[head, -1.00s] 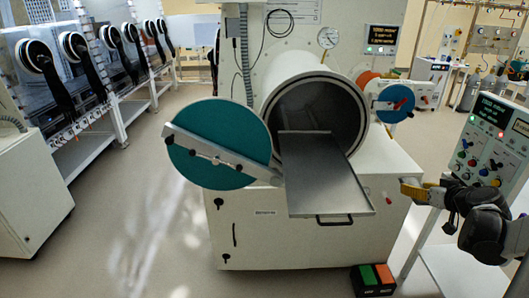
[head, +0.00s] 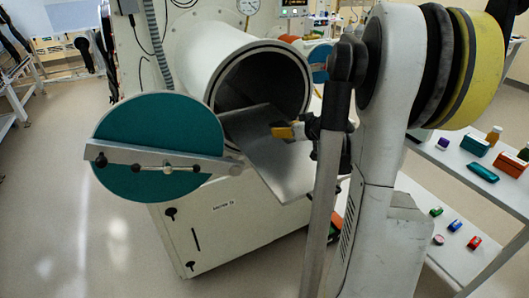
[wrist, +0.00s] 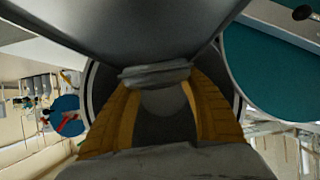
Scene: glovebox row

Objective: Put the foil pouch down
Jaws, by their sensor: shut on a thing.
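The foil pouch (wrist: 155,75) is a small grey, crumpled-looking piece in the wrist view. It lies across the tips of my gripper (wrist: 160,82), whose yellow fingers are shut on it. In the head view, my gripper (head: 289,131) is over the metal sliding tray (head: 270,165), in front of the chamber's round mouth. The tray also shows close in the wrist view (wrist: 120,25). The pouch is too small and shaded to make out clearly in the head view. I cannot tell whether it touches the tray.
The round chamber (head: 195,60) is open behind the tray. Its teal door (head: 160,125) is swung out to the left. A white table (head: 455,160) with small boxes and bottles stands at the right, with several small coloured items on a lower shelf (head: 465,260).

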